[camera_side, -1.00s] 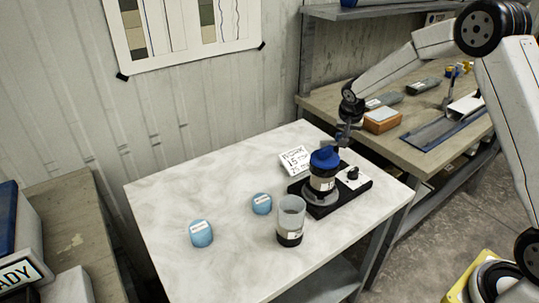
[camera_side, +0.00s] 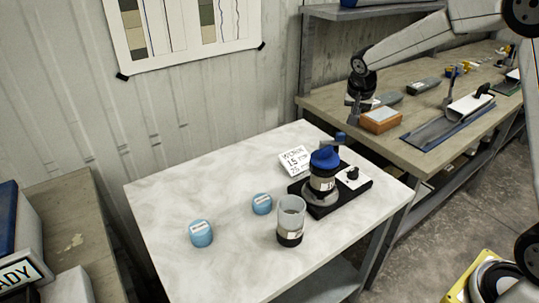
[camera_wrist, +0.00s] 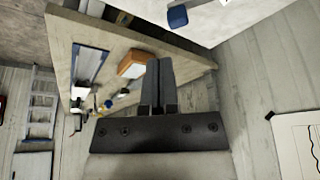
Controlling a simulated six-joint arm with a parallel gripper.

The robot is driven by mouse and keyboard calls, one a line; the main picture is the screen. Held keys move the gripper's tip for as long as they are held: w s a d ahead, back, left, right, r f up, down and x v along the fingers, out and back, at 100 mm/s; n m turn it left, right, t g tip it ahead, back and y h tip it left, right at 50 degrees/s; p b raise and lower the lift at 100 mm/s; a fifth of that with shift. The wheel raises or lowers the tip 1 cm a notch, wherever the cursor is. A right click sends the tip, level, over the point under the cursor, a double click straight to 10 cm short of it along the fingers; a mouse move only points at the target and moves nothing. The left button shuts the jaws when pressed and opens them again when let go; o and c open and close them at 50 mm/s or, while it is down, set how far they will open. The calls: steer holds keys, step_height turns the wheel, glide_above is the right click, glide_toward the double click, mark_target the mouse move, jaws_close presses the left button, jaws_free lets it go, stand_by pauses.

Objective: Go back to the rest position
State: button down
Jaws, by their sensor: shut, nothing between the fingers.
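My gripper (camera_side: 353,108) is up in the air at the front edge of the wooden bench in the side view, behind and above the marble-topped table. In the wrist view my gripper (camera_wrist: 160,64) shows its two dark fingers pressed together with nothing between them. The gripper is clear of both.
The wooden bench (camera_side: 410,150) carries an orange-brown block (camera_side: 380,120) and a blue-edged tray (camera_side: 445,125).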

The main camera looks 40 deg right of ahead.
steer(key=shift+s+r, duration=0.15)
steer(key=shift+r, duration=0.2)
steer(key=shift+a, duration=0.15)
steer(key=s+a+f+n+y, duration=0.1)
steer(key=s+a+f+n, duration=0.1)
steer(key=s, duration=0.5)
steer(key=s+a+f+n+y, duration=0.1)
steer(key=s+a+f+n, duration=0.1)
steer(key=s+a+n, duration=0.2)
steer(key=s+a+f+n+y, duration=0.1)
steer(key=s+a+f+n, duration=0.2)
steer(key=s+a, duration=0.5)
steer(key=shift+s+n, duration=0.4)
steer(key=shift+s, duration=0.6)
steer(key=shift+f, duration=0.1)
